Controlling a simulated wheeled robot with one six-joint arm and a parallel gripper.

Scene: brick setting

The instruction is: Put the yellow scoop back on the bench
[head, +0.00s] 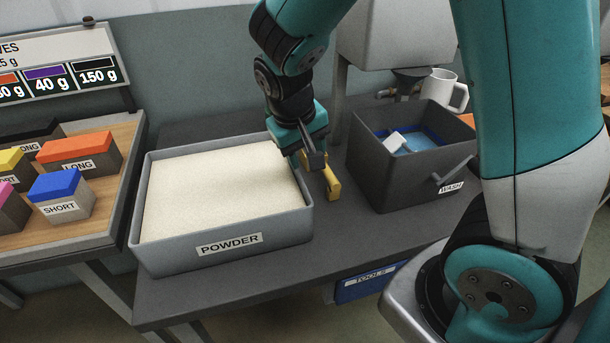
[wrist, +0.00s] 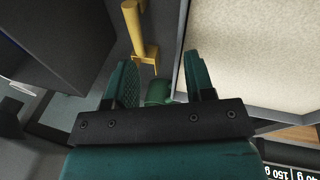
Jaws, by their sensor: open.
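The yellow scoop (head: 332,182) rests on the dark bench (head: 240,285), in the gap between the powder bin and the wash bin. In the wrist view the scoop (wrist: 137,32) lies just beyond my fingers, its long handle toward the top. My gripper (head: 314,155) is above the right edge of the powder bin, close to the scoop. In the wrist view my gripper (wrist: 162,80) has its two fingers apart with nothing held between them. The far part of the scoop is partly hidden behind my gripper in the head view.
The grey powder bin (head: 222,252), full of pale powder, stands left of the scoop. The dark wash bin (head: 412,190), holding blue water and a white item, stands right. A white mug (head: 445,90) is behind it. Labelled blocks (head: 62,195) sit on a wooden tray at left.

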